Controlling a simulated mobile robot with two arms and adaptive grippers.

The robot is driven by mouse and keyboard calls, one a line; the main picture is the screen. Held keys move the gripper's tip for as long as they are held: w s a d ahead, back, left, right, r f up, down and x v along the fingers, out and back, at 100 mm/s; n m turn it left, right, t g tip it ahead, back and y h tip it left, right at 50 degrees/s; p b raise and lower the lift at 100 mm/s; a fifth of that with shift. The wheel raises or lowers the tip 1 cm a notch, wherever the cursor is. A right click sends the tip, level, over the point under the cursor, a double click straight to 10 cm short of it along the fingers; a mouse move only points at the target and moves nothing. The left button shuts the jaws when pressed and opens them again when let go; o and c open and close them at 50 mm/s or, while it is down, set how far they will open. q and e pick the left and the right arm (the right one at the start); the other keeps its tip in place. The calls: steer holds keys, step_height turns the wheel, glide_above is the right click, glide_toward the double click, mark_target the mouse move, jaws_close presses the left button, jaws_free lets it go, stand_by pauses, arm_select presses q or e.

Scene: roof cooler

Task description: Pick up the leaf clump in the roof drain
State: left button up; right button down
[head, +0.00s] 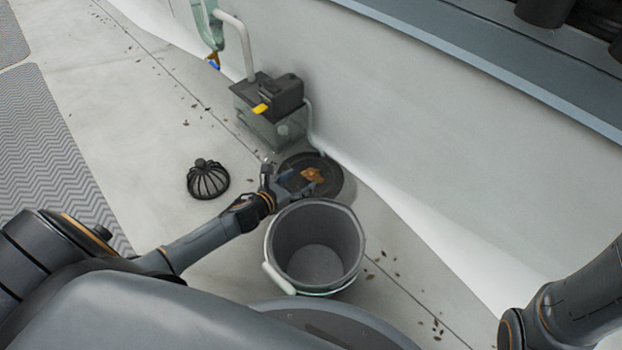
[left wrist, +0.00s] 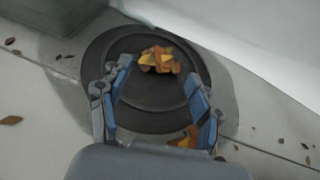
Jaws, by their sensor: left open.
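The leaf clump (head: 312,174) is a small orange-brown heap on the dark round roof drain (head: 334,187). In the left wrist view the clump (left wrist: 160,59) lies on the far part of the drain (left wrist: 150,122), just ahead of the fingertips. My left gripper (head: 296,183) reaches over the drain from the left. Its blue-grey fingers are spread in the left wrist view (left wrist: 159,73), with nothing held between them. More orange leaf (left wrist: 184,139) shows by the base of the right-hand finger, partly hidden. My right gripper is out of view.
An open grey bucket (head: 318,262) stands just in front of the drain. A black dome strainer (head: 208,179) lies left of it. A clear tank with a black pump (head: 272,105) stands behind, against the white wall. Small loose leaves dot the floor.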

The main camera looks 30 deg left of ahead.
mark_target(308, 176)
arm_select(q)
steer(key=b+x, duration=0.4)
steer(key=x, duration=0.1)
steer(key=shift+s+f+b, duration=0.1)
steer(key=shift+f+b, duration=0.15)
steer(key=shift+b, duration=0.1)
steer(key=c, duration=0.9)
